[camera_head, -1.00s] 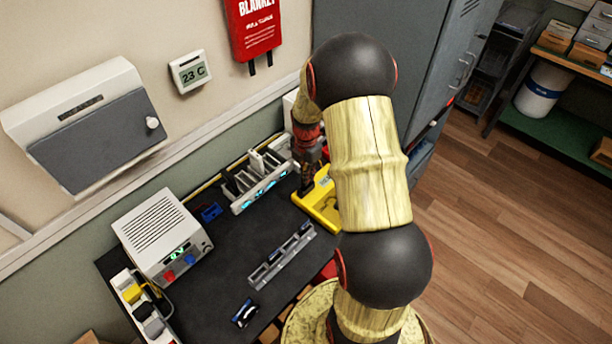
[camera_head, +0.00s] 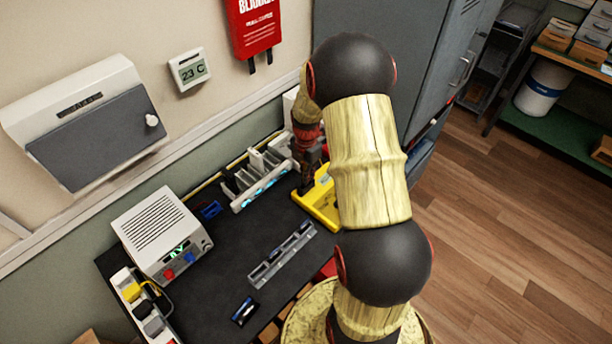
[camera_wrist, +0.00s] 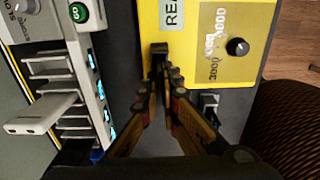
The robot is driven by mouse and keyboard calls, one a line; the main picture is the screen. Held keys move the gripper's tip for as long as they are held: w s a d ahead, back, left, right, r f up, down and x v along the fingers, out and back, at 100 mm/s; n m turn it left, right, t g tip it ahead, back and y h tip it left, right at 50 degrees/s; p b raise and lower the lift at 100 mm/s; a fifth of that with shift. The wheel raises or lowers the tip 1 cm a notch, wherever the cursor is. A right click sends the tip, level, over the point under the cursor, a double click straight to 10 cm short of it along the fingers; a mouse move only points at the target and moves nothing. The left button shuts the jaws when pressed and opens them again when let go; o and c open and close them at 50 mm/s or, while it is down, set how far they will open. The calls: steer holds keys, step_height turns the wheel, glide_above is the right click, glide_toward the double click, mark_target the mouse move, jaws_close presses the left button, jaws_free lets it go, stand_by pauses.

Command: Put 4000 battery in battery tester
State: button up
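The yellow tester (camera_head: 318,212) stands at the back right of the dark bench, partly hidden by my arm. In the wrist view the yellow tester (camera_wrist: 228,72) fills the top, with a black knob, number marks and a label of which "REA" shows. My gripper (camera_wrist: 167,72) points at its near left edge, fingertips close together. A small dark block (camera_wrist: 159,48) is at the fingertips against the yellow face. I cannot tell whether it is a battery in the fingers or part of the tester. In the head view my gripper (camera_head: 306,186) is beside the tester. No battery reading 4000 is legible.
A grey rack (camera_head: 272,266) holding dark pieces lies mid-bench. A small dark-blue item (camera_head: 245,311) lies near the front edge. A white slotted unit (camera_head: 262,188) stands left of my gripper. A white box with a display (camera_head: 158,228) is at left.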

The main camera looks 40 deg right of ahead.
steer(key=o, duration=0.5)
steer(key=shift+o, duration=0.2)
step_height(320, 180, up, 12)
stand_by(0.4)
